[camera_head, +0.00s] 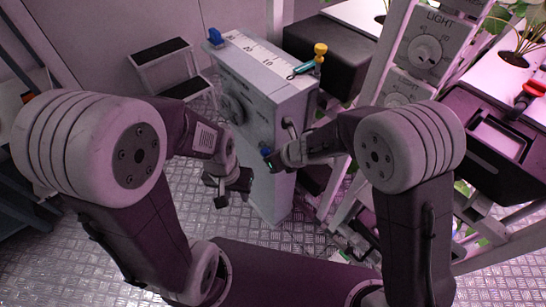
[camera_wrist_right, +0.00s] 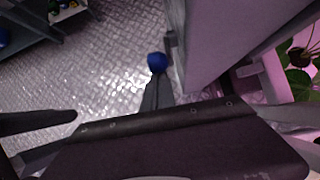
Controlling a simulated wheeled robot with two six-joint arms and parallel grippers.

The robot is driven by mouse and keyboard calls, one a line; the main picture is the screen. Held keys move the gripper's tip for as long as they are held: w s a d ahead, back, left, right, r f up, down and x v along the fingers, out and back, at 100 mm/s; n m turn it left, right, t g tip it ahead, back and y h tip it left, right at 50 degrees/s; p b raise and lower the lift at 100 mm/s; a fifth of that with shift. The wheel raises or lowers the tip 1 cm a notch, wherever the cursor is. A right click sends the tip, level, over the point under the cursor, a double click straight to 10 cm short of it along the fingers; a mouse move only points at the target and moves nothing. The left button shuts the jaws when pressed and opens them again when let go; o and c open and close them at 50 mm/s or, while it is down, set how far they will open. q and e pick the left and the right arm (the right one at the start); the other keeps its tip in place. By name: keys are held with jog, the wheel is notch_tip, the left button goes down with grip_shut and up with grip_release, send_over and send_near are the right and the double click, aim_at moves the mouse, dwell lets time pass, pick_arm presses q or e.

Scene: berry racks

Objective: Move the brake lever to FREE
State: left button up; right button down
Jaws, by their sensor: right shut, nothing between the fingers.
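The brake lever shows as a blue ball knob (camera_head: 265,152) at the side of the pale grey cabinet (camera_head: 270,100); its FREE marking is not readable. My right gripper (camera_head: 271,163) is beside the knob, low against the cabinet's front. In the right wrist view the blue knob (camera_wrist_right: 157,61) lies just beyond the tips of my shut, empty right fingers (camera_wrist_right: 156,82). I cannot tell whether they touch it. My left gripper (camera_head: 214,191) hangs open and empty in front of the cabinet, left of the knob.
A ruler and a yellow-topped tool (camera_head: 320,50) lie on the cabinet top, with a blue block (camera_head: 215,36) at its far left. A step stool (camera_head: 165,60) stands behind left. A rack with LIGHT dials (camera_head: 425,50) rises at right.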

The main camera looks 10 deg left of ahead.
jog(key=r+p, duration=0.1)
jog(key=w+a+r+p, duration=0.1)
jog(key=a+r+p, duration=0.1)
jog(key=shift+w+r+p, duration=0.25)
jog(key=shift+w+p, duration=0.05)
jog(key=shift+p, duration=0.05)
jog(key=shift+w+a+r+p, duration=0.3)
jog(key=shift+a+p, duration=0.15)
jog(key=shift+p, duration=0.1)
jog(key=shift+w+a+r+p, duration=0.25)
jog(key=shift+w+a+p, duration=0.2)
jog(key=shift+a+p, duration=0.15)
jog(key=shift+r, duration=0.15)
notch_tip(320, 180, up, 7)
jog(key=p, duration=0.3)
send_over(264, 150)
jog(key=s+d, duration=0.2)
jog(key=d, duration=0.1)
jog(key=shift+s+d, duration=0.1)
